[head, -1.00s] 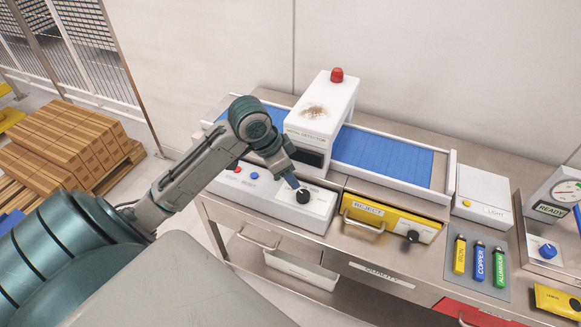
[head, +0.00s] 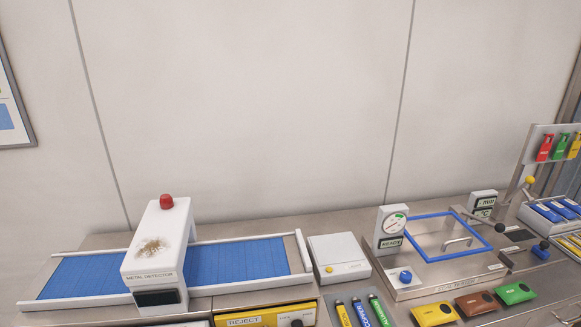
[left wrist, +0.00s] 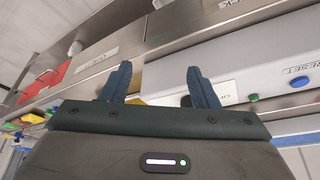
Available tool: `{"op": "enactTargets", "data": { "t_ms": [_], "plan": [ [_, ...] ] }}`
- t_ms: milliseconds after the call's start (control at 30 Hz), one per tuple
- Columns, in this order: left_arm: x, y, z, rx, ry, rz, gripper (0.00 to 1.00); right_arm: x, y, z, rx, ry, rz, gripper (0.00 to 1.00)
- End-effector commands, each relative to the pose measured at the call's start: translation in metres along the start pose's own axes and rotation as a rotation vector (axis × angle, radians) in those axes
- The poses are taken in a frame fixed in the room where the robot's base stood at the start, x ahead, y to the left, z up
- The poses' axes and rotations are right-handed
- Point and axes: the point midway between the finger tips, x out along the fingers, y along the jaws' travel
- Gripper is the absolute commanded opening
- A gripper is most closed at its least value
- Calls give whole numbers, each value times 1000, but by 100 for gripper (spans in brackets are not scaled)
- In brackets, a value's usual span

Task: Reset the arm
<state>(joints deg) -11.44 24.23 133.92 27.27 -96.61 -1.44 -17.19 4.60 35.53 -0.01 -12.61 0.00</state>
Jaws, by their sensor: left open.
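My left gripper (left wrist: 160,84) shows in the left wrist view. Its two blue-grey fingers are spread apart with nothing between them. A grey control box lies just beyond the fingers, with a RESET label (left wrist: 297,71), a green button (left wrist: 253,97) and a blue button (left wrist: 299,82). A black knob (left wrist: 186,100) is partly hidden behind the right finger. In the head view neither gripper shows. The metal detector (head: 158,262) with its red lamp (head: 166,201) stands over the blue conveyor (head: 235,262).
A yellow REJECT drawer (head: 250,320) is at the bottom of the head view. To the right are a LIGHT box (head: 338,256), a READY gauge (head: 391,229), a blue-framed chamber (head: 420,219) and coloured packets such as a yellow one (head: 436,313). The wall above is bare.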

Motion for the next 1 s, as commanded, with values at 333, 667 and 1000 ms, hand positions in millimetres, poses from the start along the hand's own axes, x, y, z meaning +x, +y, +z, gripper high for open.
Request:
{"op": "enactTargets", "data": {
  "t_ms": [333, 667, 1000],
  "plan": [
    [8, 48, 84, -170, -48, -113, 55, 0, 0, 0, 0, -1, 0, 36],
    [37, 55, 125, -244, -95, -184, 55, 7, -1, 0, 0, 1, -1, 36],
    [159, 41, 161, -255, -133, -178, 55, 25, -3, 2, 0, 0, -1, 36]
  ]
}}
